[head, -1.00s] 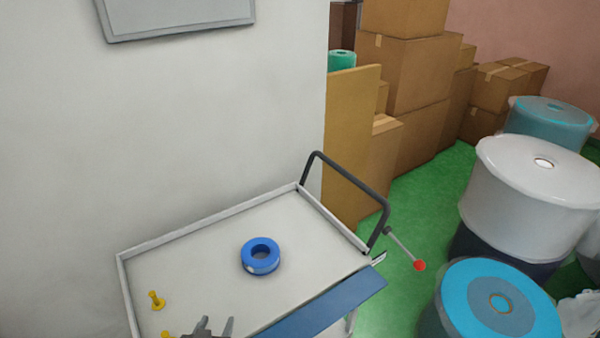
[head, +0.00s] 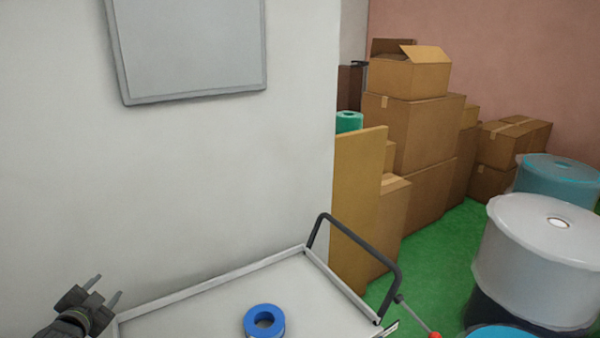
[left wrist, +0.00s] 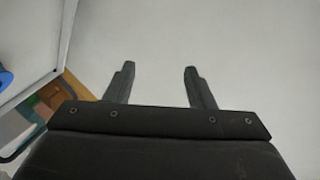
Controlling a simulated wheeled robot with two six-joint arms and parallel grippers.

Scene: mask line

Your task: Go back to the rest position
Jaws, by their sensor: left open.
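My left gripper (head: 108,292) is at the lower left of the head view, raised beside the left edge of the cart and in front of the wall. Its fingers are apart with nothing between them. The left wrist view also shows the two spread fingers (left wrist: 158,82), with a plain pale surface beyond them. My right gripper is in neither view.
A white cart tray (head: 205,310) holds a blue tape roll (head: 264,321). A dark handle (head: 385,252) rises at its right end. Cardboard boxes (head: 410,130) and large wrapped rolls (head: 535,260) stand to the right. A grey panel (head: 185,45) hangs on the wall.

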